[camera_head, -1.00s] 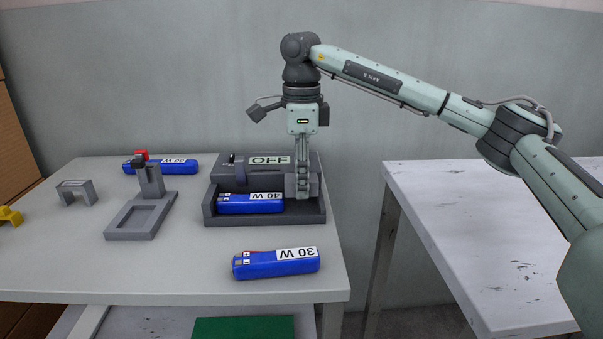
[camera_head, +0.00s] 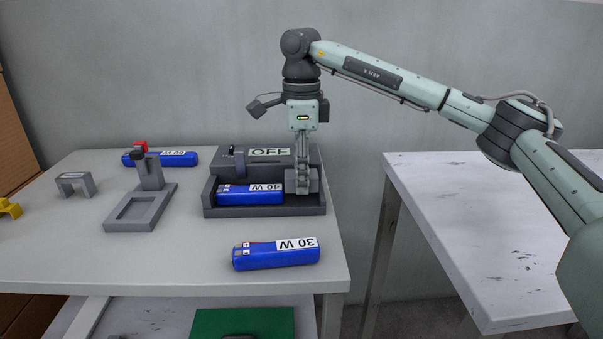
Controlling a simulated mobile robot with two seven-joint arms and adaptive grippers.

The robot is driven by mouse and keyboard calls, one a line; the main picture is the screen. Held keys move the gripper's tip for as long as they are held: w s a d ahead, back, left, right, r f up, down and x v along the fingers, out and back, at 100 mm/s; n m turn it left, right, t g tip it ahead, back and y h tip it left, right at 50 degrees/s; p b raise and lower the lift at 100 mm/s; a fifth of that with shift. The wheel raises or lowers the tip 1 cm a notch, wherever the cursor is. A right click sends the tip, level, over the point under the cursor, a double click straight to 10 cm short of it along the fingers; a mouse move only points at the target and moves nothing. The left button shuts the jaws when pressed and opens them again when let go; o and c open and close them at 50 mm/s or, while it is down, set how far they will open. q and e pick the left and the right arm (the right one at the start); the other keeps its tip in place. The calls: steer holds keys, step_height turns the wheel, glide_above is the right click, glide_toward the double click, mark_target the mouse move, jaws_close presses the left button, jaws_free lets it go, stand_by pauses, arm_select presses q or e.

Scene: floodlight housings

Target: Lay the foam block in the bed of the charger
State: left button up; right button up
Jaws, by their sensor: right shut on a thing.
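The dark grey charger (camera_head: 225,212) stands near the right end of the left table, with an OFF label on its back part. A blue 40 W battery (camera_head: 240,196) lies in the left and middle of its bed. My right gripper (camera_head: 303,190) points straight down at the right end of the bed. It is shut on a grey block (camera_head: 314,182), which looks like the foam block, right of the battery. The fingers cover part of the block. I cannot tell whether the block touches the bed floor. My left gripper is not in view.
A blue 30 W battery (camera_head: 275,260) lies in front of the charger. A second table (camera_head: 470,220) at right is clear.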

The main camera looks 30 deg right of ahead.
steer(key=shift+f+b, duration=0.7)
steer(key=shift+f, duration=0.8)
stand_by(0.4)
steer(key=o, duration=0.9)
steer(key=shift+r, duration=0.1)
step_height(320, 180, up, 11)
steer(key=shift+f, duration=0.15)
steer(key=shift+s+r, duration=0.1)
steer(key=shift+r, duration=0.55)
steer(key=shift+f, duration=0.1)
